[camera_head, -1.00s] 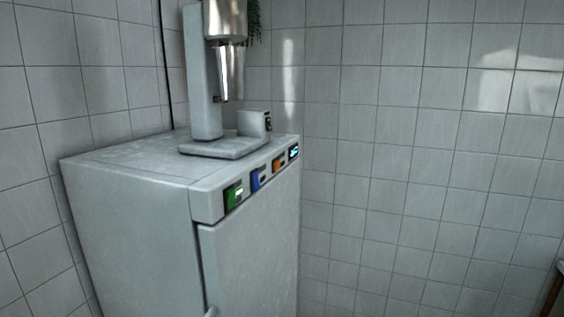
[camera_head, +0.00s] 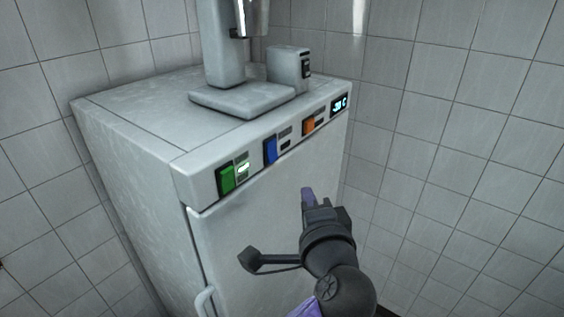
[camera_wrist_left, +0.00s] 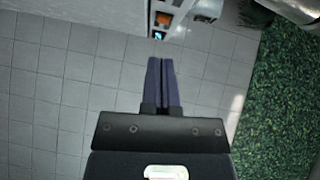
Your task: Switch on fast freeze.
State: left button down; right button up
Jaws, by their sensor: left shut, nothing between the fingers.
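A grey freezer cabinet (camera_head: 150,150) has a control strip along its top front edge. The strip holds a green switch (camera_head: 227,179) beside a lit green-white label, a blue switch (camera_head: 270,150), an orange switch (camera_head: 309,125) and a lit display (camera_head: 340,104). The labels are too small to read. My left gripper (camera_head: 307,192) is shut and empty, in front of the door, below the orange switch and apart from the strip. In the left wrist view my shut fingers (camera_wrist_left: 160,62) point toward the display (camera_wrist_left: 158,35) and orange switch (camera_wrist_left: 163,19). My right gripper is not in view.
A drink mixer (camera_head: 222,50) with a metal cup stands on the cabinet, with a small grey box (camera_head: 290,68) beside it. The door handle (camera_head: 205,302) is low at the left. A tiled wall (camera_head: 450,150) closes the right side. Green foliage (camera_wrist_left: 285,110) shows in the wrist view.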

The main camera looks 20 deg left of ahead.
pick_arm(q)
send_near(278, 157)
jog(key=w+d, duration=0.1)
jog(key=w, duration=0.3)
jog(key=a, duration=0.1)
jog(key=w+a, duration=0.1)
jog(key=a, duration=0.1)
jog(key=shift+w+a+f+p, duration=0.2)
jog(key=shift+w+a+p, duration=0.1)
jog(key=shift+w+a, duration=0.05)
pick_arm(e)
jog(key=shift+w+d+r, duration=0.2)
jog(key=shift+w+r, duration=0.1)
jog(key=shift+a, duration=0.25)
